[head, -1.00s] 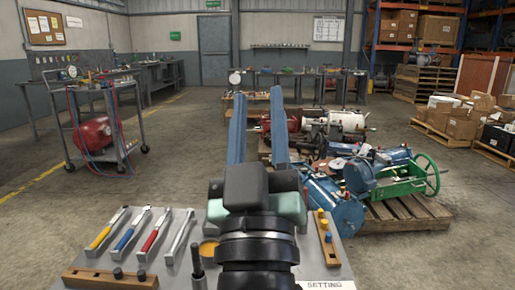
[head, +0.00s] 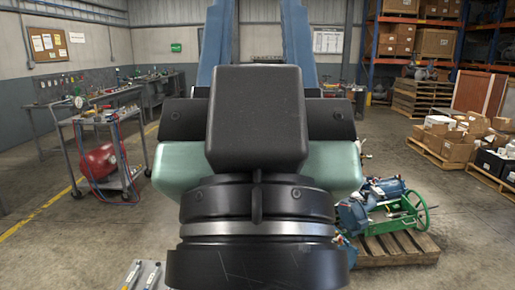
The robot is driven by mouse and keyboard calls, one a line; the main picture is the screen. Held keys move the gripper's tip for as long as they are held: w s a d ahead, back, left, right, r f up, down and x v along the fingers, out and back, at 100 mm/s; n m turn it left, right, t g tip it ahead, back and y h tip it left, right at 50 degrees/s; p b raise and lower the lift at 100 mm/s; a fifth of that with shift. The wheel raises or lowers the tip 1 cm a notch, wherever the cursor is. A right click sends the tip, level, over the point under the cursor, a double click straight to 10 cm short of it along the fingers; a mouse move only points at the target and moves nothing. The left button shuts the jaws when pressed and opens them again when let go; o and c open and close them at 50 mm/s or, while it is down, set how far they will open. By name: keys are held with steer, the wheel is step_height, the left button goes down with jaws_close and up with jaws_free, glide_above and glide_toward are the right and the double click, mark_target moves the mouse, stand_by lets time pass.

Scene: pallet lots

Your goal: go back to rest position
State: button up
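My gripper (head: 264,22) is raised close in front of the head camera and fills the middle of the view. Its two blue fingers point up and away, with a clear gap between them and nothing held. The fingertips reach the top edge, so their very ends may be cut off. My black and pale green gripper body hides most of what lies straight ahead.
Wrench-like tools (head: 151,276) show at the lower left, on a mostly hidden grey surface. A cart (head: 104,150) with a red tank stands left. A pallet (head: 398,248) with green and blue machinery stands right. Bare floor lies between.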

step_height(320, 180, up, 16)
steer(key=p, duration=1.3)
steer(key=shift+f, duration=0.15)
steer(key=shift+f, duration=0.1)
